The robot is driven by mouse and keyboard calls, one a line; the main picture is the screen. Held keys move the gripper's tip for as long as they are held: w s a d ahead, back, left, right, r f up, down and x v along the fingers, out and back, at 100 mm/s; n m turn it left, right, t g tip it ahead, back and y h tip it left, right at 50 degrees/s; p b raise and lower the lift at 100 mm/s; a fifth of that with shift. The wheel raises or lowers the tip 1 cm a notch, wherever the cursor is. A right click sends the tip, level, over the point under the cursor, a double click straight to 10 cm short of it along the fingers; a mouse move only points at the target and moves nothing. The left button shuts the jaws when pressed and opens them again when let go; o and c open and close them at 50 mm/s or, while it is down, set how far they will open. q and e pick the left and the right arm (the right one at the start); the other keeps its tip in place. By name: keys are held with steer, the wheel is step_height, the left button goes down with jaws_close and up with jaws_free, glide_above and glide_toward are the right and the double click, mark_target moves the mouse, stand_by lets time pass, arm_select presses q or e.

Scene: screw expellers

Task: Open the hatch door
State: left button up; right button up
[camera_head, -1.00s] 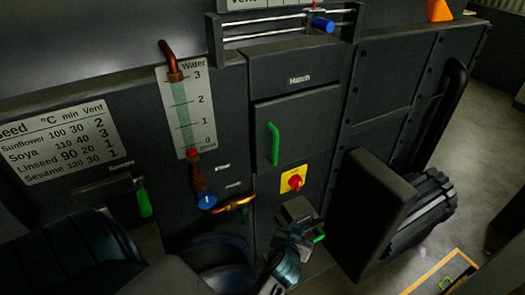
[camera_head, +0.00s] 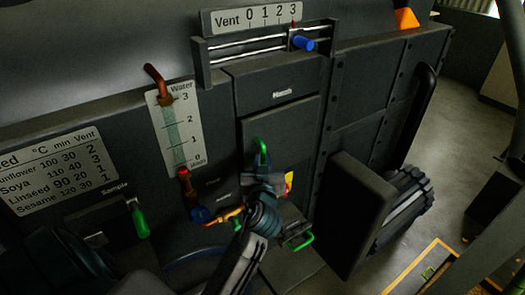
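The hatch door (camera_head: 284,127) is a dark panel below the "Hatch" label, on the front of the machine, and looks shut. Its green handle (camera_head: 262,149) stands upright near the door's left edge. My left gripper (camera_head: 263,176) is at the handle's lower part in the head view and covers it. Whether its fingers are open, shut or touching the handle cannot be made out. My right gripper is not seen.
A small green handle (camera_head: 300,242) sits lower right. A dark block (camera_head: 355,205) juts out at right. The water gauge (camera_head: 175,125) and its pipes stand at left.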

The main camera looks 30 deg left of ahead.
mark_target(263, 156)
arm_select(q)
steer(key=shift+p+x, duration=0.35)
steer(key=shift+x, duration=1.25)
jaws_close()
